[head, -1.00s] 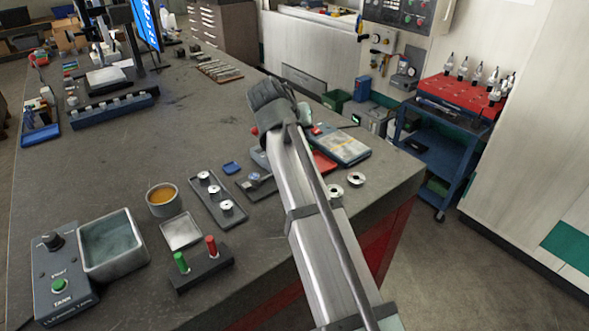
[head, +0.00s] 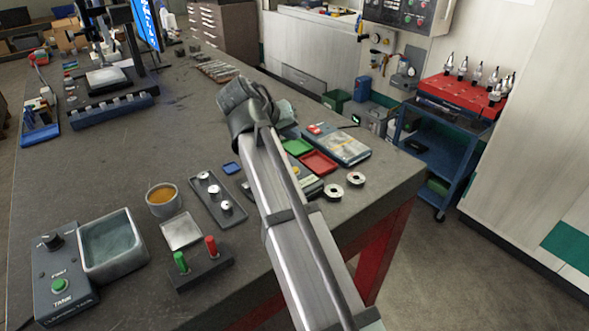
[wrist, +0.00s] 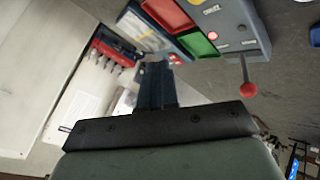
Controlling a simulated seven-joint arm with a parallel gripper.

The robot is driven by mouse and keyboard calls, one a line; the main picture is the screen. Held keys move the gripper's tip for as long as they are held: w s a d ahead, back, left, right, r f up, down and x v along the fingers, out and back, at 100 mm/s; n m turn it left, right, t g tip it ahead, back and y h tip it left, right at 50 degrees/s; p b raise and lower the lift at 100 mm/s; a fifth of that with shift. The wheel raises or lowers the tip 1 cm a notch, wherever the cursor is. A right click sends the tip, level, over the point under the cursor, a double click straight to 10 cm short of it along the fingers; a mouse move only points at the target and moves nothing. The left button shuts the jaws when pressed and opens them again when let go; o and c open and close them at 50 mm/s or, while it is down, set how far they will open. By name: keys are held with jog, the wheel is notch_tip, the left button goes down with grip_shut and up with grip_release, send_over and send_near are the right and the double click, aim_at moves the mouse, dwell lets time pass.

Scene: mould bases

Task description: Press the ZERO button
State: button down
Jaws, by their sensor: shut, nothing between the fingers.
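My gripper (wrist: 155,70) has its dark fingers shut and empty in the wrist view. In the head view the grey-green hand (head: 286,112) shows past my wrist, and its fingertips are hard to make out. A flat grey-blue device with a pale panel (head: 345,146) lies near the table's right edge. A red button (head: 314,129) sits at its far left corner. The device (wrist: 145,35) and a red spot (wrist: 174,59) also show in the wrist view, the spot just beside my fingertips. Contact cannot be told. No ZERO lettering is readable.
Beside that device is a unit with a green tray (head: 297,147), a red tray (head: 319,162) and, in the wrist view, a red-knobbed lever (wrist: 249,88). Two metal rings (head: 333,191) lie nearer. A tank unit (head: 62,285) stands far left.

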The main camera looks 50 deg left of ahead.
jog(key=shift+f, duration=3.9)
jog(key=shift+f, duration=0.15)
jog(key=shift+f, duration=0.3)
jog(key=shift+f, duration=0.3)
jog(key=shift+r, duration=0.75)
jog(key=shift+r, duration=0.15)
jog(key=shift+r, duration=2.35)
